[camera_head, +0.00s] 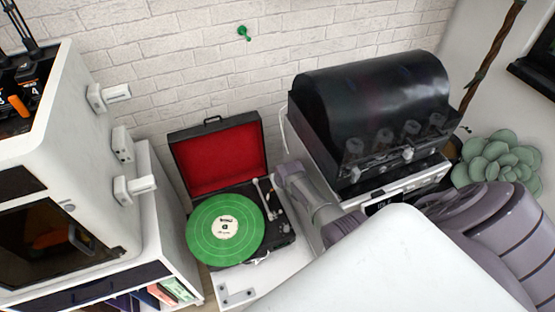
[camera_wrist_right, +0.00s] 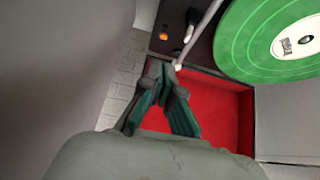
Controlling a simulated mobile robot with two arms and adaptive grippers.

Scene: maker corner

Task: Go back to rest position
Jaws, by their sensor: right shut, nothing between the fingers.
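My right arm (camera_head: 490,225) comes in from the right in the head view and reaches past the front of the dark-lidded machine toward the record player. Its gripper shows clearly in the wrist view (camera_wrist_right: 165,72), with its dark green-grey fingers brought together at the tips and nothing between them. The fingertips appear close to the white tonearm (camera_wrist_right: 197,37); I cannot tell whether they touch it. The record player (camera_head: 217,156) is open with a red-lined lid, and a green record (camera_head: 205,230) lies on it. My left gripper is in neither view.
A machine with a dark domed lid (camera_head: 370,95) stands right of the record player, close to my right arm. A succulent (camera_head: 497,160) is at the right. A white cabinet-like unit (camera_head: 85,150) with protruding handles stands at the left. A green hook (camera_head: 243,33) is on the brick wall.

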